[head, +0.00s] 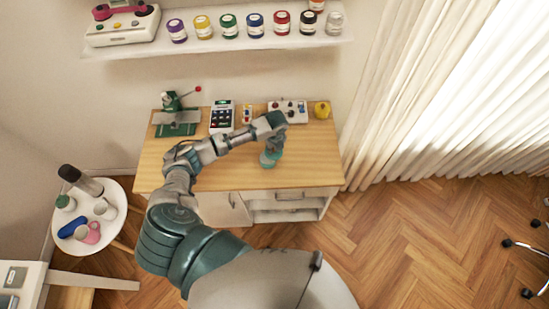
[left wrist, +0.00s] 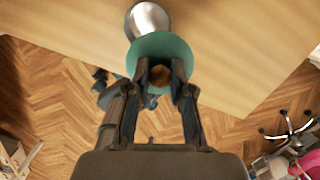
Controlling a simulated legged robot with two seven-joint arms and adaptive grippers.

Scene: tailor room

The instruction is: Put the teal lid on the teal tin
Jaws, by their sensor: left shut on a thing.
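My left gripper (head: 273,146) reaches down over the front part of the wooden desk. In the left wrist view, its two dark fingers (left wrist: 161,84) are shut on the wooden knob (left wrist: 161,76) of the round teal lid (left wrist: 160,46). The lid also shows as a small teal patch in the head view (head: 268,159). A shiny grey round body (left wrist: 149,20), which looks like the tin, shows partly behind the lid at its upper left. The lid hides the rest of it. I cannot tell whether the two touch. My right gripper is not in view.
The desk (head: 315,160) is clear at its right and front left. A green press (head: 177,120), a calculator (head: 222,116), a grey box (head: 290,109) and a yellow item (head: 322,109) line its back. A round white table (head: 77,240) with cups stands at left.

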